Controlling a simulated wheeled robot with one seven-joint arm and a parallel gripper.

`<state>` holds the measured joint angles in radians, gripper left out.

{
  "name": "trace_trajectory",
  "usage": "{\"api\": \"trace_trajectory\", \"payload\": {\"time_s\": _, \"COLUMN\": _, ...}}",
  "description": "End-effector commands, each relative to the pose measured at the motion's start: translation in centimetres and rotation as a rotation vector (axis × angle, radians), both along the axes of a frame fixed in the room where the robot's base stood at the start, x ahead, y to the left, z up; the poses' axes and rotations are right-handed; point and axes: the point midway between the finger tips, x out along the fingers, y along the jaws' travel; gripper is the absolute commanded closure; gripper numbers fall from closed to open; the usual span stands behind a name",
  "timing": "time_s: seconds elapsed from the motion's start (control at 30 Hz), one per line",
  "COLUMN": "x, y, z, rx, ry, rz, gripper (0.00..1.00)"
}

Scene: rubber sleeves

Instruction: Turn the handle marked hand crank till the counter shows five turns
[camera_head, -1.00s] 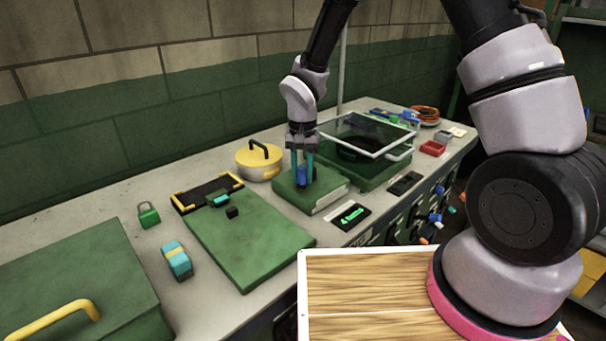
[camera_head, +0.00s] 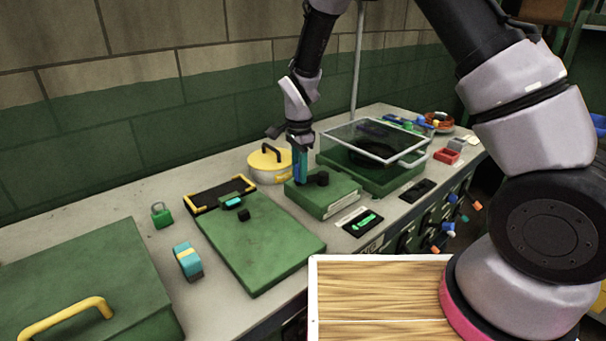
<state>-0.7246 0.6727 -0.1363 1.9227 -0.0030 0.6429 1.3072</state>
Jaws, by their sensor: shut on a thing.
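A low green box (camera_head: 335,198) stands on the bench, with a black round hub (camera_head: 321,178) on its top and a pale label on its front face. My gripper (camera_head: 300,178) points down over the left part of this box. Its teal fingers are shut on a blue handle (camera_head: 302,170), which stands left of the hub. The fingers hide most of the handle. A small black counter (camera_head: 361,221) with green lit marks lies in front of the box; its reading is too small to tell.
A green case with a clear lid (camera_head: 372,140) stands right behind the box. A yellow-lidded pot (camera_head: 268,162) is close on the left. A green board (camera_head: 255,240) lies nearer, beside a teal and yellow block (camera_head: 187,260) and a green padlock (camera_head: 161,215).

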Motion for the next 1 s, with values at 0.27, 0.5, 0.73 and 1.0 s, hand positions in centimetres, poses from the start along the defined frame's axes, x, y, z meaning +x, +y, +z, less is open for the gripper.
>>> {"api": "trace_trajectory", "payload": {"time_s": 0.27, "x": 1.2, "y": 0.5, "z": 0.1, "rx": 0.002, "ry": -0.004, "rz": -0.149, "gripper": 1.0}}
{"api": "trace_trajectory", "payload": {"time_s": 0.5, "x": 1.7, "y": 0.5, "z": 0.1, "rx": 0.002, "ry": -0.004, "rz": -0.209, "gripper": 1.0}}
{"api": "trace_trajectory", "payload": {"time_s": 0.73, "x": 1.7, "y": 0.5, "z": 0.1, "rx": 0.002, "ry": -0.004, "rz": -0.22, "gripper": 1.0}}
{"api": "trace_trajectory", "payload": {"time_s": 1.0, "x": 1.7, "y": 0.5, "z": 0.1, "rx": 0.001, "ry": -0.005, "rz": -0.219, "gripper": 0.54}}
